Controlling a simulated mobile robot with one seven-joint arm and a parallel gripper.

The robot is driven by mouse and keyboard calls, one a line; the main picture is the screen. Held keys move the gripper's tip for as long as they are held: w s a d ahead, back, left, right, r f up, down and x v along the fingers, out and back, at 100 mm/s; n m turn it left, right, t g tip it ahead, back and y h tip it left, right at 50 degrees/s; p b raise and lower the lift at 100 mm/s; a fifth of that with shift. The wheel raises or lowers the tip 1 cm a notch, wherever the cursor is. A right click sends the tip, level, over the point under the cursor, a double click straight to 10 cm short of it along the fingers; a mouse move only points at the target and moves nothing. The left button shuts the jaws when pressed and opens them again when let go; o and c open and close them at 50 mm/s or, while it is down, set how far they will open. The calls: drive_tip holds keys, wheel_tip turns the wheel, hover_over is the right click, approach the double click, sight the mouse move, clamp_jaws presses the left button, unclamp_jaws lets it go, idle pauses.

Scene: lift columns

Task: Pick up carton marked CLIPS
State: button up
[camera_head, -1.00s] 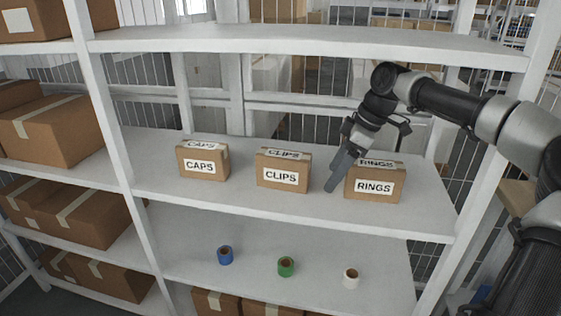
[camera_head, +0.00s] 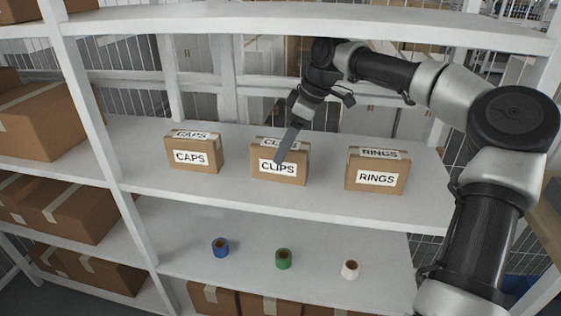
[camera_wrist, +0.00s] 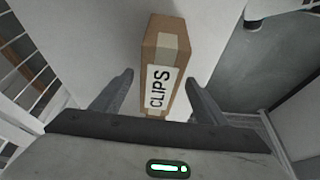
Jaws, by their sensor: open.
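The carton marked CLIPS (camera_head: 291,175) is a brown box with white labels. It stands upright on the middle shelf, between two other cartons. In the head view my gripper (camera_head: 279,162) overlaps its top and front, pointing down. In the wrist view the CLIPS carton (camera_wrist: 166,62) lies ahead, its label turned sideways. My gripper's two fingers (camera_wrist: 158,90) are open, one on each side of the carton's near end, with gaps to it. I cannot tell exactly how far above or before the carton the fingertips are.
The CAPS carton (camera_head: 192,153) stands to the left and the RINGS carton (camera_head: 378,172) to the right, both with clear shelf between. A shelf board (camera_head: 300,31) runs above. Blue (camera_head: 220,247), green (camera_head: 284,259) and white (camera_head: 350,269) rolls sit on the shelf below.

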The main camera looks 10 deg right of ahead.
drive_tip(key=shift+w+a, duration=0.2)
drive_tip(key=shift+a, duration=0.25)
drive_tip(key=b+x, duration=0.1)
drive_tip(key=x, duration=0.4)
drive_tip(key=shift+f+b, duration=0.25)
drive_tip(key=shift+b, duration=0.15)
idle(0.3)
drive_tip(key=shift+w, duration=0.1)
drive_tip(key=c, duration=1.4)
drive_tip(key=shift+r, duration=0.1)
